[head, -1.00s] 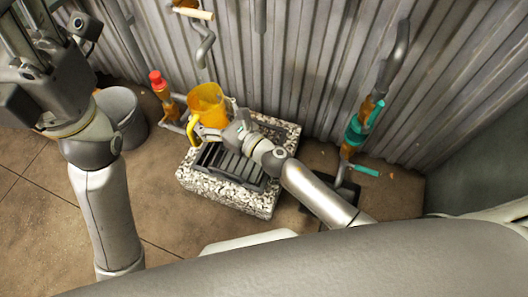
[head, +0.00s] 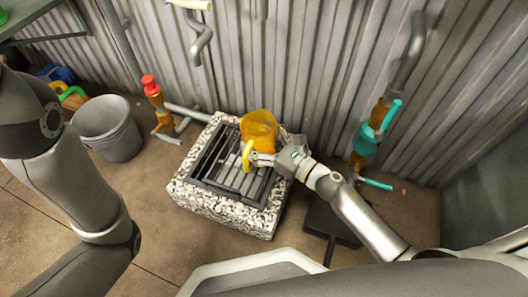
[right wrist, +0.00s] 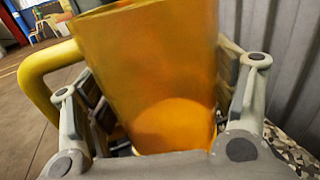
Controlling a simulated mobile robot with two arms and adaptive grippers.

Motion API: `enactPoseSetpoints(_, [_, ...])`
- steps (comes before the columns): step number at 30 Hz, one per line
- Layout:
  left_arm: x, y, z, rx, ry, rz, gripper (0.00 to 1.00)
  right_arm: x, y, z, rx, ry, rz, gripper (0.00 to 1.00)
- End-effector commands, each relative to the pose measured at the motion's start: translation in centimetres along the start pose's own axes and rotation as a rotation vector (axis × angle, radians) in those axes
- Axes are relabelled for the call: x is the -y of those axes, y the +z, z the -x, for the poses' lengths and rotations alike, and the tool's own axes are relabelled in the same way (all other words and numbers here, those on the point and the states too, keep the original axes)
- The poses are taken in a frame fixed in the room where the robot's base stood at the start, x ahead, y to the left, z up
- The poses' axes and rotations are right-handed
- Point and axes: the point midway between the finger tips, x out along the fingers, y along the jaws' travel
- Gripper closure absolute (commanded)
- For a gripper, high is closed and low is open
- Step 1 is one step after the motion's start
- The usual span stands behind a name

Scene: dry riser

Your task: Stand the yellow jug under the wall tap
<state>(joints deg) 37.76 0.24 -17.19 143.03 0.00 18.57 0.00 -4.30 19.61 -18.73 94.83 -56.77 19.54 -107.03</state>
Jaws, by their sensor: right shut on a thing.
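The yellow translucent jug (head: 259,128) is upright over the back right part of the drain grate (head: 212,160), its handle toward me and slightly left. I cannot tell if its base touches the grate. My right gripper (head: 279,158) is shut on the jug from the right. In the right wrist view the jug (right wrist: 150,75) fills the space between the fingers, its handle at left.
The grate sits in a speckled stone block (head: 235,220). A red-topped orange valve (head: 152,95) and a grey bucket (head: 107,128) stand left of it. A teal and orange pipe valve (head: 368,135) is right, near my right arm. The floor front left is bare.

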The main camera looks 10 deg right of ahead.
Motion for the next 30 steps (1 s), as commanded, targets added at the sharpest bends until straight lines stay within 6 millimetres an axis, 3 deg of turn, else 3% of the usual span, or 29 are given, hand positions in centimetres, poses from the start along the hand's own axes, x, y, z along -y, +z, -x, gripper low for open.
enactPoseSetpoints(5, [-0.2, -0.5, 0.2, -0.011, 0.004, -0.002, 0.6, 0.4, -0.9, 0.5, 0.0, 0.0, 0.0, 0.48])
enactPoseSetpoints(12, [-0.7, -1.5, 1.9, -0.022, 0.008, -0.003, 0.6, 0.7, -4.1, 0.8, 0.002, 0.0, -0.002, 0.48])
enactPoseSetpoints(25, [-0.8, -1.7, 2.3, -0.023, 0.008, -0.003, 0.6, 0.7, -4.6, 0.8, 0.002, 0.0, 0.0, 0.48])
enactPoseSetpoints(26, [-0.8, -1.6, 2.2, -0.023, 0.008, -0.003, 0.6, 0.7, -4.5, 0.8, 0.001, 0.0, 0.0, 0.2])
enactPoseSetpoints(30, [-0.8, -1.6, 2.1, -0.023, 0.009, -0.002, 0.6, 0.7, -4.5, 0.8, 0.001, 0.0, 0.0, 0.02])
